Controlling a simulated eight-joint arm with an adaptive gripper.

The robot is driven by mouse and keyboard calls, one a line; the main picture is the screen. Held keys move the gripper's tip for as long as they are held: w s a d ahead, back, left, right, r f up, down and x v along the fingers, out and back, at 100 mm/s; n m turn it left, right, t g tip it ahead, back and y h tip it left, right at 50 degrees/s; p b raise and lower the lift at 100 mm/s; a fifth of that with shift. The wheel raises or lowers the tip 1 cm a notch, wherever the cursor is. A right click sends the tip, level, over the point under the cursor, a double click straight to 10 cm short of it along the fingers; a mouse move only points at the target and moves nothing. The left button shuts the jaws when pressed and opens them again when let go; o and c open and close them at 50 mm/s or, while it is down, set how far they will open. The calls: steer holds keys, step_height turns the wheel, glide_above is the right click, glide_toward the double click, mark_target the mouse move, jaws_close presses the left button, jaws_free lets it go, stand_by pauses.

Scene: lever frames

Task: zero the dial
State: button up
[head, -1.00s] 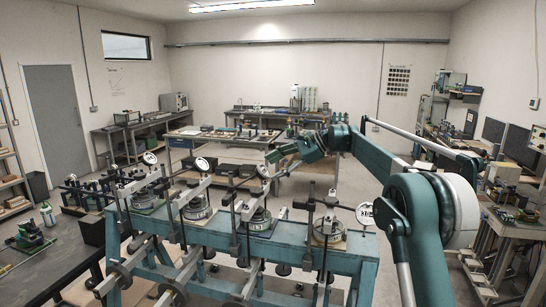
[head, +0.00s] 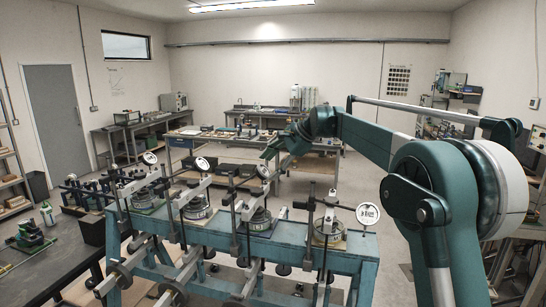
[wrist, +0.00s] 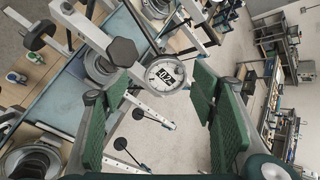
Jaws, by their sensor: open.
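Several round white dials stand on lever frames along a blue bench: one at the far left (head: 150,158), a second (head: 202,164), a third (head: 263,171) and one at the right end (head: 368,213). In the wrist view one dial (wrist: 165,77) faces the camera, with dark digits too small to read surely. I cannot tell which dial of the row it is. My gripper (head: 268,153) is above and behind the bench in the head view. In the wrist view its green fingers (wrist: 155,115) are wide apart and empty, with the dial beyond them, untouched.
The blue bench (head: 285,240) carries levers, posts and round weights close together. A dark table (head: 45,265) stands at the left. A workbench (head: 205,136) stands behind, and open floor (head: 395,250) lies right of the blue bench.

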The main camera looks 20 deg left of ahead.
steer(key=s+d+r+n+t+h, duration=0.2)
steer(key=s+r+t, duration=0.1)
steer(key=r, duration=0.2)
steer(key=shift+s+r+t+h, duration=0.3)
steer(key=shift+s+t+h, duration=0.05)
steer(key=shift+t+h, duration=0.05)
stand_by(0.4)
stand_by(0.4)
steer(key=m+g+y+p, duration=0.3)
steer(key=m+g, duration=0.3)
steer(key=m, duration=0.3)
glide_toward(265, 170)
steer(key=shift+x, duration=1.1)
steer(key=shift+s+f, duration=0.1)
steer(key=shift+f, duration=0.1)
steer(key=shift+p+x, duration=0.5)
steer(key=shift+x, duration=3.3)
